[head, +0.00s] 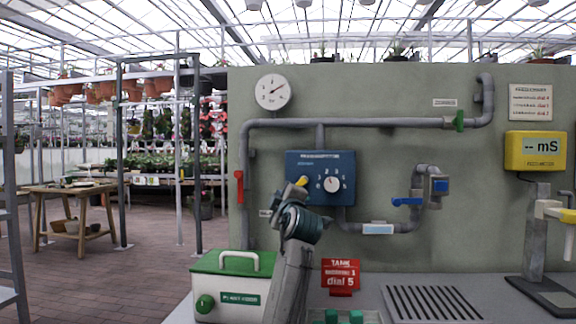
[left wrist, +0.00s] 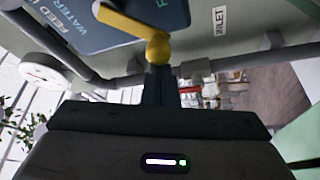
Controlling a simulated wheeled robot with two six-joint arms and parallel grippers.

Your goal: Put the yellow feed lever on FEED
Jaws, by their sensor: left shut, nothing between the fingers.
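The yellow feed lever (head: 302,181) sits at the lower left of the blue control box (head: 342,165) on the wall panel, partly hidden by my left wrist. In the left wrist view the yellow lever (left wrist: 128,24) slants across the blue box (left wrist: 60,38) to a rounded end. Printed words FEED and WATER show on the box, partly cut off. My left gripper (head: 303,212) is just below the lever; its fingers are mostly hidden in the head view. In the left wrist view the shut fingers (left wrist: 160,78) reach up to the rounded end; contact is unclear. My right gripper is out of view.
Grey pipes (head: 345,123) run around the box, with a red valve handle (head: 239,187) left and a blue one (head: 407,201) right. Below stand a green-lidded white box (head: 232,262) and a red TANK sign (head: 340,275). A grey grate (head: 432,302) lies right on the bench.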

